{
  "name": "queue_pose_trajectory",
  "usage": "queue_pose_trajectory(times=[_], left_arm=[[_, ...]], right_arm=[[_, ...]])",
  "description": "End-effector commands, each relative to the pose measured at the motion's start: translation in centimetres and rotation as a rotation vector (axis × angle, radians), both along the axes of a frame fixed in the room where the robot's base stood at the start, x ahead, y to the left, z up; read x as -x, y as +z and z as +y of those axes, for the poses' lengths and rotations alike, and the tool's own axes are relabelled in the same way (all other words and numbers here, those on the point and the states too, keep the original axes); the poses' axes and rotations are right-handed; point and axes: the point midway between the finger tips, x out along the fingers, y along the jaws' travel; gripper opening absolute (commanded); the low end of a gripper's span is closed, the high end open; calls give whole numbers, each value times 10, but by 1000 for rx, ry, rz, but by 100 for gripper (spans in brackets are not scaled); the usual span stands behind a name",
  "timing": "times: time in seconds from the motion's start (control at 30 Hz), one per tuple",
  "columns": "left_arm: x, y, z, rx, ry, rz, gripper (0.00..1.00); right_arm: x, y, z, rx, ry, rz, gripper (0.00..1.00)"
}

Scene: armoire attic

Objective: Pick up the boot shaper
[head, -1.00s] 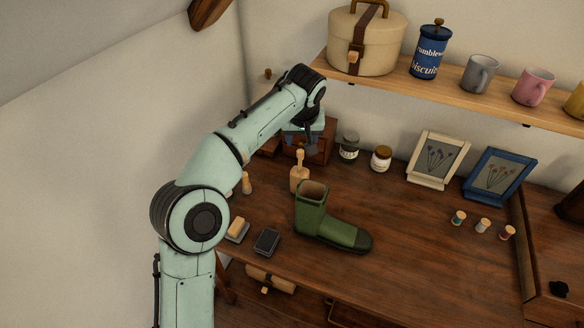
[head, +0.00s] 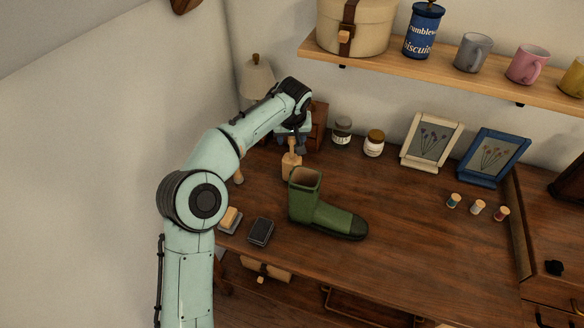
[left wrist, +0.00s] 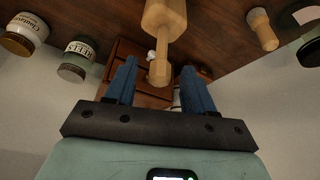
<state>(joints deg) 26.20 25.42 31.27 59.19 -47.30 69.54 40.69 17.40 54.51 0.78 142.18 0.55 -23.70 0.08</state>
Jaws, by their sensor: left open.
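The boot shaper (head: 291,168) is a pale wooden piece with a narrow handle, standing upright on the desk just behind the green boot (head: 322,212). My left gripper (head: 292,142) is open, at the top of the shaper's handle. In the left wrist view, the shaper (left wrist: 165,18) comes in from the top edge and its handle end lies between the two blue fingers of the gripper (left wrist: 159,68), with gaps visible on both sides. My right gripper is in neither view.
Two jars (head: 373,143) and picture frames (head: 431,141) stand along the back. A brush (head: 230,219) and a dark tin (head: 261,232) lie at the front left. A shelf (head: 440,75) with mugs overhangs the back.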

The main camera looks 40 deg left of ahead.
Motion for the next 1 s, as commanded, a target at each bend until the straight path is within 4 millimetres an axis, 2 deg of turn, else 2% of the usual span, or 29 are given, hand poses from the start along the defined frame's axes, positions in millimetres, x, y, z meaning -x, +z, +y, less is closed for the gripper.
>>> queue_pose_trajectory(times=[0.03,0.2,0.47,0.6,0.63,1.0], left_arm=[[-3,-10,1,3,0,3,53],[-8,-25,6,2,1,0,53],[-9,-26,6,1,1,-1,53],[-9,-26,6,1,1,-1,8],[-9,-26,6,1,1,-1,0],[-9,-23,6,0,1,-2,0]], right_arm=[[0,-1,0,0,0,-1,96],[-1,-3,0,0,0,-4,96],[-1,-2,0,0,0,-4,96],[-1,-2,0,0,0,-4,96],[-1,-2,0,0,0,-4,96],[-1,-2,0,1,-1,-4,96]])
